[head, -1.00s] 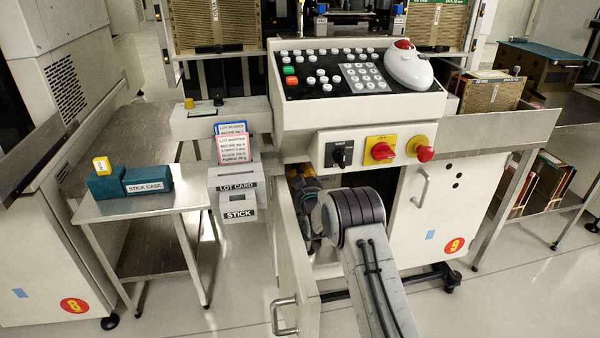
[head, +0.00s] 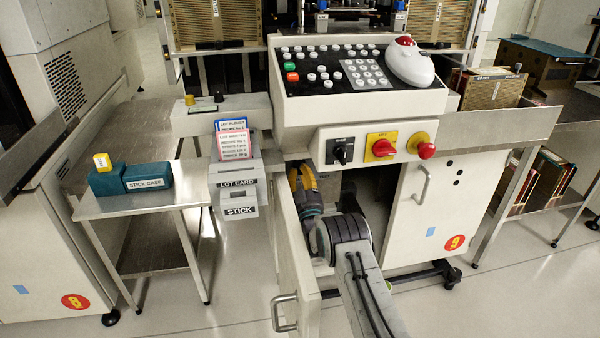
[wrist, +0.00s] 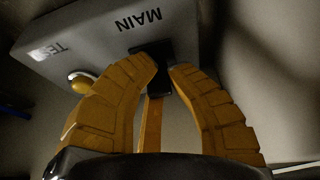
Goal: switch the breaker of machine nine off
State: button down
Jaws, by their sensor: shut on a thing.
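In the wrist view, the breaker (wrist: 105,50) is a grey box marked MAIN and TEST, seen upside down. Its black lever (wrist: 158,82) sits between the yellow fingers of my gripper (wrist: 164,68), which are shut on it. Which way the lever is set cannot be told. A yellow test button (wrist: 82,84) in a pale ring is left of the fingers. In the head view my gripper (head: 304,182) is inside the open cabinet of machine nine (head: 425,225), under its console. The breaker is hidden there.
The cabinet's open door (head: 298,265) stands left of my arm. A right-hand door with a red 9 badge (head: 453,243) is shut. Above are a black switch (head: 340,151), a red rotary switch (head: 382,147) and a red button (head: 426,150). A steel table (head: 150,204) stands left.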

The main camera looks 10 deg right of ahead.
jog(key=shift+d+r, duration=0.2)
jog(key=shift+r, duration=0.1)
jog(key=c, duration=1.5)
grip_release()
jog(key=shift+d, duration=0.1)
jog(key=o, duration=0.4)
jog(key=shift+f, duration=0.15)
jog(key=shift+s+a+f, duration=0.1)
jog(key=shift+s+a, duration=0.05)
jog(key=shift+a, duration=0.05)
jog(key=v, duration=1.1)
jog(key=shift+s, duration=0.35)
